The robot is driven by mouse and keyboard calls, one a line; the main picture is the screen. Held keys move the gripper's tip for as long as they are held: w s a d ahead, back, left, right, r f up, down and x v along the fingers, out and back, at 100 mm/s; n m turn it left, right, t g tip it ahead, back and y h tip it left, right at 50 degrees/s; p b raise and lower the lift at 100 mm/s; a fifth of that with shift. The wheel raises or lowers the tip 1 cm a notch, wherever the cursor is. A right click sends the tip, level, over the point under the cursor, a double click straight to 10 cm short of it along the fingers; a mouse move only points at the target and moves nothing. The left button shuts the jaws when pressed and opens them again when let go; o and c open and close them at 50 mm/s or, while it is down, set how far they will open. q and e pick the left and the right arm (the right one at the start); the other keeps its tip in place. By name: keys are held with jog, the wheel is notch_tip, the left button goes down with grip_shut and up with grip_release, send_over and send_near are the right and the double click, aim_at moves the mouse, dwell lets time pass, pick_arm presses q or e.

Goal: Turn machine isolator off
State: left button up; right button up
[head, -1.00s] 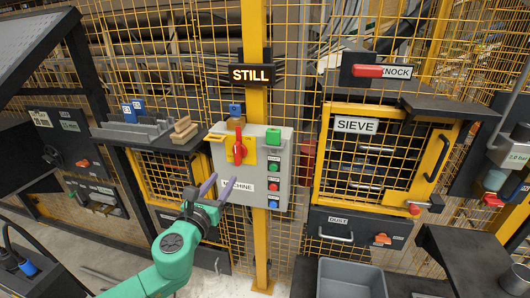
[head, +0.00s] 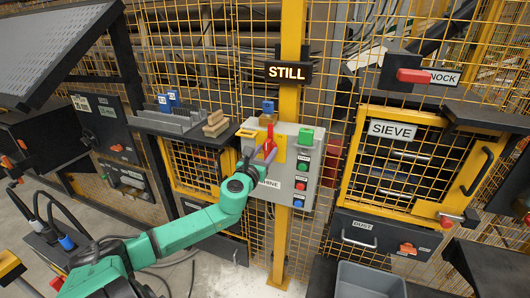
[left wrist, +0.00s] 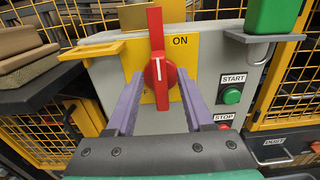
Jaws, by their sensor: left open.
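The machine isolator is a red rotary handle (left wrist: 156,45) on a yellow plate (left wrist: 183,62) marked ON. The handle stands upright, and a white line shows on its hub. It also shows in the head view (head: 270,136), on the grey machine panel (head: 309,160). My left gripper (left wrist: 159,76) is open, its two purple fingers on either side of the handle's lower part. I cannot tell whether they touch it. In the head view my left gripper (head: 263,153) is at the panel, partly covering the handle and the MACHINE label. My right gripper is not in view.
The panel has a green START button (left wrist: 231,95) and a red STOP button (left wrist: 224,126). A yellow bracket (left wrist: 93,51) sticks out left of the handle, and a green block (left wrist: 272,16) is at upper right. A shelf (head: 170,126) holds wooden blocks (head: 216,123).

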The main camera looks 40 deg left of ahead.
pick_arm(q)
grip_shut()
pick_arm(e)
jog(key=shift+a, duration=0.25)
pick_arm(q)
jog(key=n, duration=0.4)
jog(key=shift+s+a+n, duration=0.15)
jog(key=shift+a+n, duration=0.05)
jog(key=shift+n, duration=0.1)
jog(key=shift+s+a+f+n, duration=0.1)
jog(key=shift+f+n, duration=0.1)
jog(key=shift+n, duration=2.05)
jog(key=shift+w+a+f+n, duration=0.1)
jog(key=shift+a+f+n, duration=0.05)
jog(key=shift+n, duration=2.05)
jog(key=shift+s+a+f+n, duration=0.1)
jog(key=shift+f+n, duration=0.1)
jog(key=shift+n, duration=2.05)
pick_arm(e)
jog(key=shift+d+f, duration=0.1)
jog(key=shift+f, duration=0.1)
